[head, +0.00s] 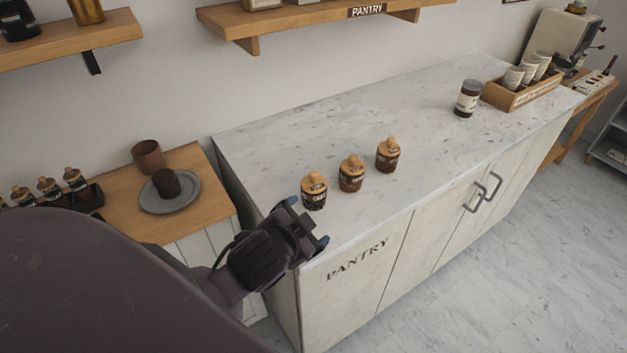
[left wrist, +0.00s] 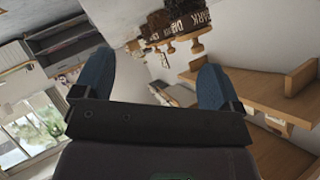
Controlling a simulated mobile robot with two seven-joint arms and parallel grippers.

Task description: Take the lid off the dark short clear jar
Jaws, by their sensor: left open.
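Three short clear jars with round-knobbed wooden lids stand in a row on the marble counter (head: 430,125). The nearest jar (head: 314,199) has dark contents, and its lid (head: 313,182) is on. In the left wrist view, the picture is upside down and a jar labelled DARK (left wrist: 192,18) appears nearest, its lid (left wrist: 193,35) on. The middle jar (head: 351,182) and the far jar (head: 388,161) are lidded, with browner contents. My left gripper (head: 308,221) is open and empty at the counter's near left edge, close to the nearest jar but apart from it. My right gripper is out of view.
A lower wooden table at left holds a plate (head: 153,207), a brown cup (head: 148,157) and small jars. A shelf (head: 320,22) hangs above. The counter's middle is clear.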

